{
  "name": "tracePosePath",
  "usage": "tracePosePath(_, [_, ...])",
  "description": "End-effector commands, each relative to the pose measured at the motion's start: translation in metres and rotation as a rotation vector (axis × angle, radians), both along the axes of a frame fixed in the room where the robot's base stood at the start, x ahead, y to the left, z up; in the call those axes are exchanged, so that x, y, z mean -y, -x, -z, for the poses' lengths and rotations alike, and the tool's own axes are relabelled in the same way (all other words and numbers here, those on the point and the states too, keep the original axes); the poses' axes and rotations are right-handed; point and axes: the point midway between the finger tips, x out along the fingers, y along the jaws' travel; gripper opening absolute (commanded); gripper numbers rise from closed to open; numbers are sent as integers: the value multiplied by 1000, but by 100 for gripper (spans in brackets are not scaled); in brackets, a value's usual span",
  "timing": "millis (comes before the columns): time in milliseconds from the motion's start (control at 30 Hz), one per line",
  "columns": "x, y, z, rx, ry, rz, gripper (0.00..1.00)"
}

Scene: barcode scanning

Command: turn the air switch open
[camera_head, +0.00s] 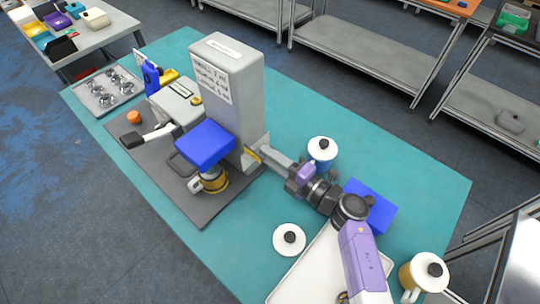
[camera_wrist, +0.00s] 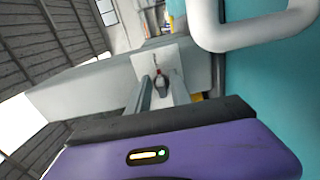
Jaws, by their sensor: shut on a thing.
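The air switch (camera_wrist: 158,74) is a small dark knob with a red part on a white plate, on the side of the tall grey machine (camera_head: 233,85). My gripper (camera_wrist: 162,90) reaches it with one grey finger on each side, and it is shut on the switch. In the head view my gripper (camera_head: 262,153) is against the machine's lower right side, and the switch is hidden there. I cannot tell from these views which way the switch is turned.
White-lidded containers (camera_head: 322,150) (camera_head: 289,240) stand near my arm. A second blue block (camera_head: 371,205) and a white tray (camera_head: 312,266) lie around it. The teal table (camera_head: 420,175) is clear at right.

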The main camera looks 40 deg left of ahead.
Motion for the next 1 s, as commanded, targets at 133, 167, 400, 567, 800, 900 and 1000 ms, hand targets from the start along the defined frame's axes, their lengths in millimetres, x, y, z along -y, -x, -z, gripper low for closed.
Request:
tracePosePath(133, [1, -1, 1, -2, 1, 3, 33])
tracePosePath(167, [1, -1, 1, -2, 1, 3, 33])
tracePosePath(400, [1, 0, 1, 0, 1, 2, 33])
tracePosePath(567, [10, 0, 1, -2, 0, 4, 33])
tracePosePath(800, [45, 2, 1, -1, -1, 6, 33])
tracePosePath(900, [58, 4, 1, -2, -1, 5, 33])
tracePosePath(1000, [69, 4, 1, 0, 0, 4, 33])
